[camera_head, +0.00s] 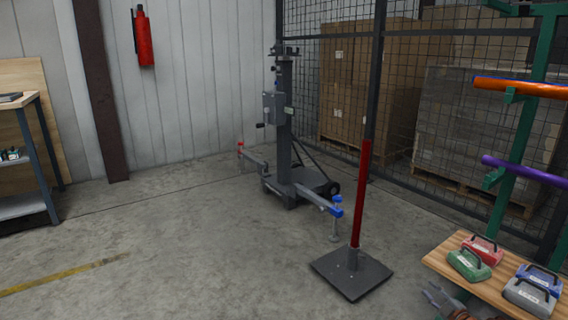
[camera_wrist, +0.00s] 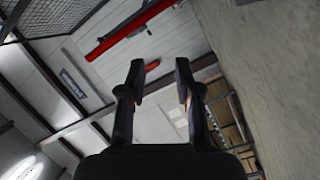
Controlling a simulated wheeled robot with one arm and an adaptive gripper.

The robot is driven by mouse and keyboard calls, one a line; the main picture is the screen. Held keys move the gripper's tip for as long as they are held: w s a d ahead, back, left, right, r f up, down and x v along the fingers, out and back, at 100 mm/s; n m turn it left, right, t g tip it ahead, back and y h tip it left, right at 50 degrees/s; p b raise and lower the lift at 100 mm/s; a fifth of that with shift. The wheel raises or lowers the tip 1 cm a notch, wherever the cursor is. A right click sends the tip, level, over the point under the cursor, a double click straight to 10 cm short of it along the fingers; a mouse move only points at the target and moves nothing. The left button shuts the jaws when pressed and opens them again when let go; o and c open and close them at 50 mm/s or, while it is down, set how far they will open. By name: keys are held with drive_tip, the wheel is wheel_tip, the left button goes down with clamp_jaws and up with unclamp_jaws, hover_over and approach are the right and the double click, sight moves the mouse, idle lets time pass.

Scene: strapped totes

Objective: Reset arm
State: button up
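My gripper (camera_wrist: 160,75) shows in the wrist view with its two dark fingers apart and nothing between them. The wrist view looks up past the fingers toward the walls and roof, tilted. A long red bar (camera_wrist: 130,32) crosses beyond the fingertips, and a short red piece (camera_wrist: 152,66) shows between them, farther off.
A red post (camera_head: 362,190) stands on a dark square base (camera_head: 352,273). Behind it is a grey wheeled lift stand (camera_head: 284,130). Handled blocks sit on a wooden board (camera_head: 445,257) beside a green rack (camera_head: 522,150). Open concrete floor (camera_head: 170,250) lies at left and centre.

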drive_tip(key=w+a+r+m+h+p, duration=0.1)
drive_tip(key=w+r+m+h+p, duration=0.15)
drive_tip(key=r, duration=0.55)
drive_tip(key=w+a+r+m+g+h+p, duration=0.1)
drive_tip(key=w+r+p, duration=0.25)
drive_tip(key=r, duration=0.35)
drive_tip(key=w+a+r+m+h+p, duration=0.15)
drive_tip(key=w+r, duration=0.25)
drive_tip(key=r, duration=0.4)
drive_tip(key=a+r+m+g+p, duration=0.25)
drive_tip(key=a+r+p, duration=0.4)
drive_tip(key=r, duration=0.55)
drive_tip(key=s+a+r+m+g+h+p, duration=0.1)
drive_tip(key=s+a+r+m+g+p, duration=0.25)
drive_tip(key=s+a+r+p, duration=0.65)
drive_tip(key=s+a+r+m+g+p, duration=0.1)
drive_tip(key=s+a+r+g+p, duration=0.3)
drive_tip(key=s, duration=1.3)
drive_tip(key=s+a+r+m+g+y+p, duration=0.1)
drive_tip(key=s+a+r+g+p, duration=0.3)
drive_tip(key=s, duration=1.3)
drive_tip(key=s+a+r+m+g+p, duration=0.1)
drive_tip(key=s+a+r+g+p, duration=0.3)
drive_tip(key=s+a+r, duration=0.6)
drive_tip(key=s+r+p, duration=0.2)
drive_tip(key=s+r, duration=0.1)
drive_tip(key=s, duration=0.4)
drive_tip(key=shift+s+a+m+y, duration=0.15)
drive_tip(key=shift+s+m+y, duration=0.15)
drive_tip(key=shift+s+m, duration=0.1)
